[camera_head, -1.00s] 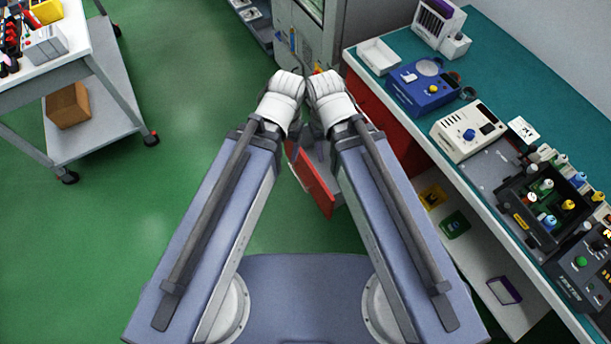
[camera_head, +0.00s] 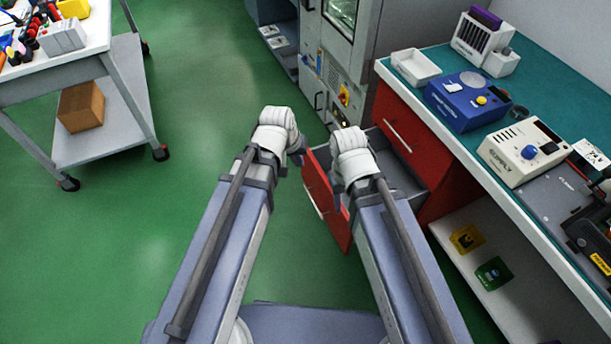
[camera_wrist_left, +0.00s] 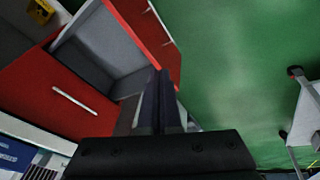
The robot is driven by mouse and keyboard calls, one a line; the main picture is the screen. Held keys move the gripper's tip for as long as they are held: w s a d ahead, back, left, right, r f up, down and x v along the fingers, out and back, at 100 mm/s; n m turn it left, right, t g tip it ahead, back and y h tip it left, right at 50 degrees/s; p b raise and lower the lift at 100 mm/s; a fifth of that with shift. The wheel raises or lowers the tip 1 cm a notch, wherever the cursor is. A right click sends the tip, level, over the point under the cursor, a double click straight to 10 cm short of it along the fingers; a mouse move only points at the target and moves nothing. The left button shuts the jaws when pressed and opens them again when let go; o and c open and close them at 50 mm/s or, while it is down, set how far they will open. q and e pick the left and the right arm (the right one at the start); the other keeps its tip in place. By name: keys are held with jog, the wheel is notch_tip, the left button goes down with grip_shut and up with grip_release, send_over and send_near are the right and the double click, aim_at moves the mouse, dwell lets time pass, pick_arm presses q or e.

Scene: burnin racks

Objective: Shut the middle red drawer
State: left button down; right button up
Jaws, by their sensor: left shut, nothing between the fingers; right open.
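The open red drawer stands out from the red cabinet (camera_head: 445,205), below a closed upper drawer (camera_head: 398,125). Its red front (camera_head: 325,205) faces left in the head view, and its grey inside (camera_head: 402,178) shows. My left gripper (camera_head: 298,153) is shut and empty, beside the upper end of the drawer front. The left wrist view shows its fingers (camera_wrist_left: 160,105) close to the drawer's red front (camera_wrist_left: 142,35) and grey inside (camera_wrist_left: 105,45); contact is unclear. My right gripper (camera_head: 343,188) is over the drawer, its fingers mostly hidden by its white wrist.
A bench (camera_head: 437,118) with a white tray (camera_head: 416,68) and a blue device (camera_head: 467,100) stands at the right, above a lower shelf (camera_head: 520,300). A grey machine (camera_head: 350,75) is behind. A cart (camera_head: 112,140) stands left; the green floor between is clear.

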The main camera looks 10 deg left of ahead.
pick_arm(q)
jog(key=w+a+f+n+t+b, duration=0.4)
jog(key=w+f+b, duration=0.4)
jog(key=f+b, duration=0.45)
jog(key=b, duration=0.9)
send_near(309, 161)
jog(key=a+x, duration=0.1)
jog(key=x, duration=0.3)
jog(key=shift+w+d+f+h, duration=0.1)
jog(key=shift+w+d+h, duration=0.1)
jog(key=shift+d+h, duration=0.2)
